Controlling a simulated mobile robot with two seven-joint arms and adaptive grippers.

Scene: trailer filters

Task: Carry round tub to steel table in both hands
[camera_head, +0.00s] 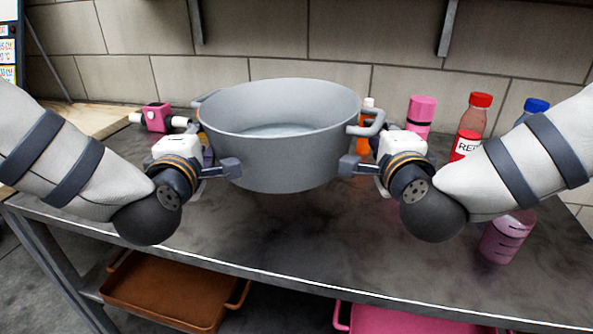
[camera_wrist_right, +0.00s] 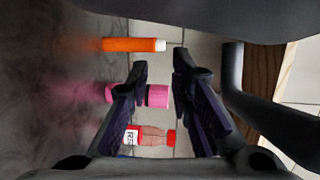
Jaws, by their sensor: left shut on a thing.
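The round tub (camera_head: 285,150) is a grey, empty-looking pot with two side handles. It is upright in the middle of the head view, over the steel table (camera_head: 330,255); I cannot tell whether its base touches the top. My left gripper (camera_head: 231,168) is shut on the tub at its left side, below the left handle. My right gripper (camera_head: 349,165) is at the tub's right side, below the right handle. In the right wrist view its fingers (camera_wrist_right: 160,68) stand apart with nothing between them, and the tub's dark wall (camera_wrist_right: 215,18) is beside the tips.
Behind the right arm stand an orange bottle (camera_head: 364,143), a pink bottle (camera_head: 420,112), a red-capped bottle (camera_head: 472,118) and a blue-capped bottle (camera_head: 535,106). A pink container (camera_head: 507,238) is at right. A pink device (camera_head: 157,116) is at back left. The front tabletop is clear. Trays (camera_head: 165,295) sit below.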

